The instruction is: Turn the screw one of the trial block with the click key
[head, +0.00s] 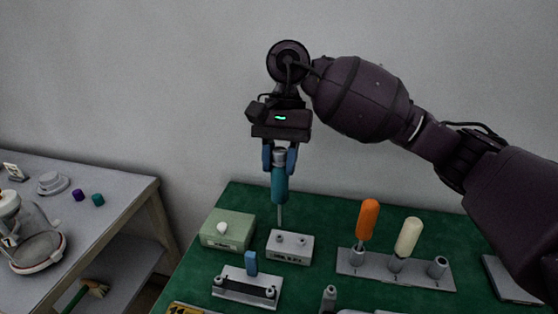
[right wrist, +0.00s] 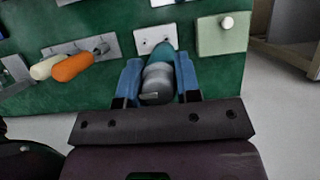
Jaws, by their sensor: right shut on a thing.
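My right gripper (head: 280,160) points down and is shut on the teal handle of the click key (head: 279,185). The key hangs upright with its thin metal shaft pointing down; it also shows between the blue fingers in the right wrist view (right wrist: 158,82). The trial block (head: 290,254) is a small light grey block with two screws on top and marks on its front. The shaft tip appears just above the left screw (head: 279,239); I cannot tell whether it touches. In the right wrist view the key's handle partly covers the block (right wrist: 145,36). My left gripper is not in view.
A green box (head: 222,240) with a white knob stands left of the block. A grey rack (head: 425,277) at right holds an orange-handled tool (head: 368,219) and a cream-handled one (head: 408,236). A fixture (head: 232,291) with a blue lever is in front. A side table (head: 120,190) stands left.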

